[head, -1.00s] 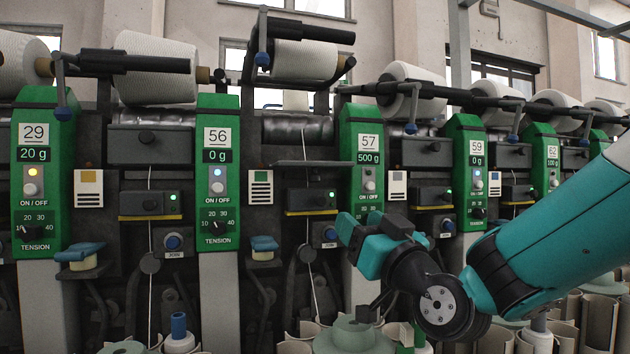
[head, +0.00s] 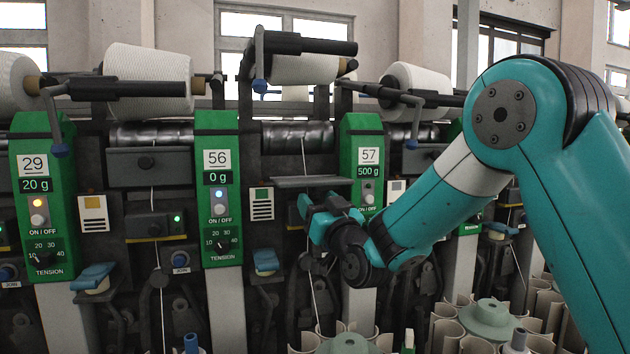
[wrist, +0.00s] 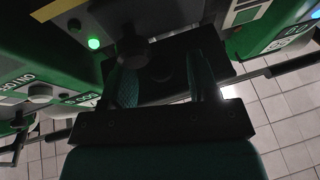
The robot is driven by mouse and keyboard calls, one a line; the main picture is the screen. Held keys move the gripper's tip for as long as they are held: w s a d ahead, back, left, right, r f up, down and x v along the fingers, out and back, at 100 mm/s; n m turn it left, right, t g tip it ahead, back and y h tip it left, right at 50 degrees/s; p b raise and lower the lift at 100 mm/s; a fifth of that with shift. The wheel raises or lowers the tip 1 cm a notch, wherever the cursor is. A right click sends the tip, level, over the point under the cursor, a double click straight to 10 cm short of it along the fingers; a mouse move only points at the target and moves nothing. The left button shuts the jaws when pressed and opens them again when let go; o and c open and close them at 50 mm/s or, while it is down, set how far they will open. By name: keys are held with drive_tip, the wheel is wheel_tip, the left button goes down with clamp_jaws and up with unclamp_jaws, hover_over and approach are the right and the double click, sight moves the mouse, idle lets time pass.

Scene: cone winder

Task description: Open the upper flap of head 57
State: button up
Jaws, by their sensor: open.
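The green panel marked 57 (head: 369,160) stands right of centre in the head view. In the bay to its left, the upper flap (head: 312,182) is a grey plate seen nearly edge-on, standing out about level. My gripper (head: 304,207) is just below this flap, in front of the bay, with teal fingers. In the wrist view my gripper (wrist: 165,82) has its two fingers apart, in front of a dark plate with a dark round knob (wrist: 160,66). I cannot tell whether the fingers touch anything. The flap's underside is hidden in the head view.
Panel 56 (head: 217,160) bounds the bay on the left. A yarn cone (head: 305,69) and its dark arm (head: 310,46) are above. A closed flap (head: 151,162) hangs in the bay left of 56. Tubes and a green cone base (head: 490,318) stand below.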

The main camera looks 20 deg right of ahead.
drive_tip(key=shift+x, duration=0.8)
clamp_jaws()
drive_tip(key=r+p, duration=0.1)
drive_tip(key=p, duration=0.3)
drive_tip(key=shift+r+g, duration=0.1)
drive_tip(key=shift+g, duration=0.3)
drive_tip(key=p, duration=0.2)
drive_tip(key=g+p, duration=0.1)
drive_tip(key=p, duration=0.2)
drive_tip(key=shift+s+r+m, duration=0.15)
drive_tip(key=shift+r+m, duration=0.15)
drive_tip(key=shift+r, duration=0.05)
drive_tip(key=p, duration=0.2)
drive_tip(key=g+h+p, duration=0.1)
drive_tip(key=p, duration=0.1)
drive_tip(key=shift+s+r, duration=0.15)
drive_tip(key=shift+r, duration=0.15)
drive_tip(key=shift+s+g+p, duration=0.1)
drive_tip(key=shift+g+p, duration=0.6)
drive_tip(key=shift+p, duration=0.1)
drive_tip(key=shift+f, duration=0.1)
